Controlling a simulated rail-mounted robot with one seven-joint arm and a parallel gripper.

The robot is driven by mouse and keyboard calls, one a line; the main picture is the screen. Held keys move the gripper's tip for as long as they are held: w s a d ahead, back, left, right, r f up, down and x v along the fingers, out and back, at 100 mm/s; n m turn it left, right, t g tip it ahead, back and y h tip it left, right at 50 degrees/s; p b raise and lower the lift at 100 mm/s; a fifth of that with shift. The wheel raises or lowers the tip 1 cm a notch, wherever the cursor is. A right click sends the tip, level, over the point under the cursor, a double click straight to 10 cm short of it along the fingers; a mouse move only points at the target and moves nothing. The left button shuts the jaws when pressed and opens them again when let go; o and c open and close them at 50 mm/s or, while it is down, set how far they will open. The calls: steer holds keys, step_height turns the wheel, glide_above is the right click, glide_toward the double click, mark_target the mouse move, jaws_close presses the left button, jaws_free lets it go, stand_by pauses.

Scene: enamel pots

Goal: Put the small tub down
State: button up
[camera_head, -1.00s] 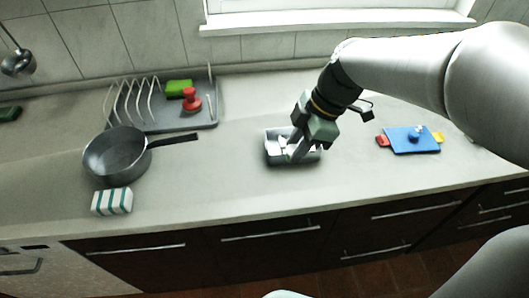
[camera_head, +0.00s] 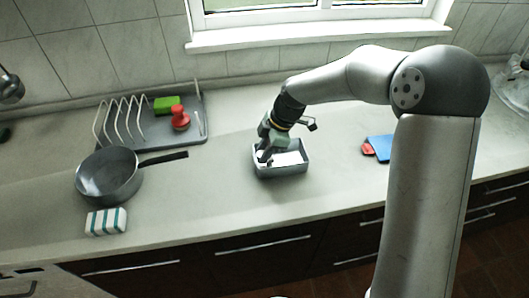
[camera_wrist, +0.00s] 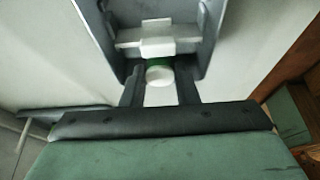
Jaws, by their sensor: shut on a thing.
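The small tub is a grey, open-topped rectangular tub (camera_head: 284,172) over the middle of the counter, roughly level, with white contents inside. My gripper (camera_head: 265,155) comes down from above at its left part and is shut on it. In the wrist view the grey tub (camera_wrist: 205,50) fills the top, with a white piece (camera_wrist: 158,40) and a green and white round part near my fingers (camera_wrist: 158,90). The exact grip point is hard to see. I cannot tell whether the tub's underside touches the counter.
A dark pan (camera_head: 108,178), a striped sponge (camera_head: 106,222) and a grey dish rack (camera_head: 190,130) with a green sponge (camera_head: 167,104) and red item (camera_head: 180,118) are left. A blue board (camera_head: 380,148) is right, partly hidden by my arm. Counter (camera_head: 215,190) around the tub is clear.

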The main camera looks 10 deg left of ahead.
steer(key=shift+f, duration=0.9)
steer(key=o, duration=1)
steer(key=shift+c, duration=0.2)
steer(key=shift+r, duration=0.3)
steer(key=b+v, duration=0.1)
steer(key=v, duration=1.1)
steer(key=s+d+f+m+t+h, duration=0.2)
steer(key=s+d+m+h, duration=0.2)
steer(key=s+d+m, duration=1.8)
steer(key=s+d, duration=0.2)
steer(key=shift+s+m, duration=0.25)
steer(key=shift+m, duration=0.15)
